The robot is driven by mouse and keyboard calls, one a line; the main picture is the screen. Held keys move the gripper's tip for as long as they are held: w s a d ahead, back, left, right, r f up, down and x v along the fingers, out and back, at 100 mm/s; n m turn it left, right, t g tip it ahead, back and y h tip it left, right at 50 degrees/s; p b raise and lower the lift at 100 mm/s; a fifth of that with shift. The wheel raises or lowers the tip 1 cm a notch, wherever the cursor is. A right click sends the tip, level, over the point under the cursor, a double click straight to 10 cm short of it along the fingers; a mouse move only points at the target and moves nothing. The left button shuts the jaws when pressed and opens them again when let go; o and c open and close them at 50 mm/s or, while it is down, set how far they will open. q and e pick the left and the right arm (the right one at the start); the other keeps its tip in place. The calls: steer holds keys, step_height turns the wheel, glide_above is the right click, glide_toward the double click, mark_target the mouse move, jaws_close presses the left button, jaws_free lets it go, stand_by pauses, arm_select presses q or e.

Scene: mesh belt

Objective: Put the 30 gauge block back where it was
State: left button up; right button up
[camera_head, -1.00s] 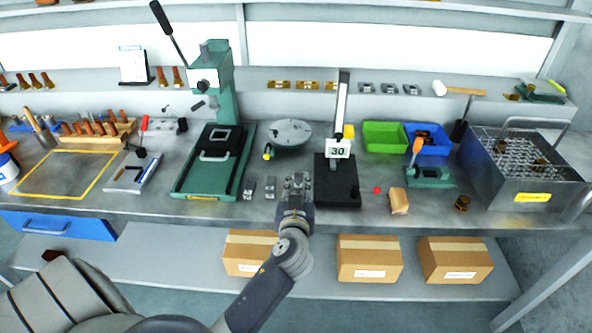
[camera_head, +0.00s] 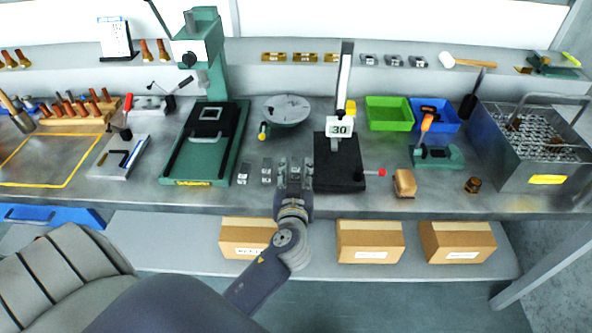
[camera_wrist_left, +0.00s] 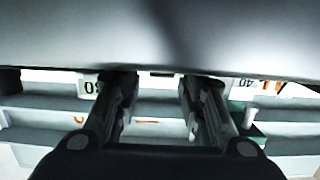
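My left gripper (camera_head: 294,165) is low over the front of the bench, between two small grey blocks and the black-based stand. Its two fingers stand apart, and nothing is clearly seen between them. In the left wrist view the fingers (camera_wrist_left: 158,85) are also apart. The two grey blocks (camera_head: 244,173) (camera_head: 267,170) lie just left of the gripper; their markings are too small to read. The stand (camera_head: 338,175) carries a white sign (camera_head: 340,127) reading 30. In the left wrist view a small label (camera_wrist_left: 92,86), perhaps 30, shows beside the left finger. My right gripper is out of view.
Grey blocks (camera_head: 393,61) and brass pieces (camera_head: 302,57) sit on the back ledge. A green press (camera_head: 205,160) stands to the left, with a round plate (camera_head: 287,109) behind the gripper. A red-knobbed lever (camera_head: 382,173) and a tan block (camera_head: 405,183) are right of the stand.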

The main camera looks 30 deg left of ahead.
arm_select(q)
steer(key=shift+w+a+f, duration=0.1)
steer(key=shift+a+f, duration=0.05)
steer(key=b+v, duration=0.3)
steer(key=v, duration=0.9)
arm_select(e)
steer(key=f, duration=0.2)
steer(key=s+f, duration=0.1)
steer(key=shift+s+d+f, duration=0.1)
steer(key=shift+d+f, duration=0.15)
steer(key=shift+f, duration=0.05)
